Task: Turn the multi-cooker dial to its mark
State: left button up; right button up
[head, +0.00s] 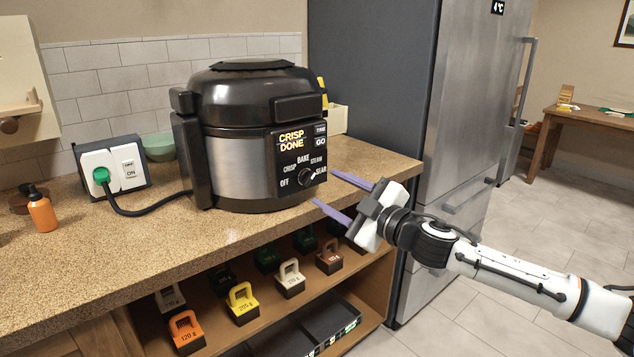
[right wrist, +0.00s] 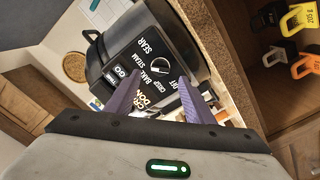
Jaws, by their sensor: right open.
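The black and steel multi-cooker (head: 235,165) stands on the counter with its control panel facing front right. Its round dial (head: 306,177) sits low on the panel among the labels OFF, CRISP, BAKE, STEAM and SEAR; its exact setting is too small to tell. The lit display (head: 291,141) reads CRISP DONE. My right gripper (head: 324,187) is open in front of the panel, its purple fingers pointing at the dial. In the right wrist view, the dial (right wrist: 159,67) shows between the open fingers (right wrist: 160,84), apart from them. My left gripper is not in view.
A wall socket box (head: 112,167) with a green plug feeds a black cord along the counter. An orange bottle (head: 41,211) stands at left, a green bowl (head: 160,146) behind. Several handled weights (head: 243,303) fill the shelf below. A steel fridge (head: 475,110) stands right.

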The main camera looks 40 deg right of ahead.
aim_at(311, 179)
jog(key=shift+w+a+p, duration=0.15)
jog(key=shift+w+p, duration=0.2)
jog(key=shift+w, duration=1.05)
jog(key=shift+w+a+p, duration=0.1)
jog(key=shift+w+p, duration=0.2)
jog(key=shift+w, duration=1.05)
jog(key=c, duration=1)
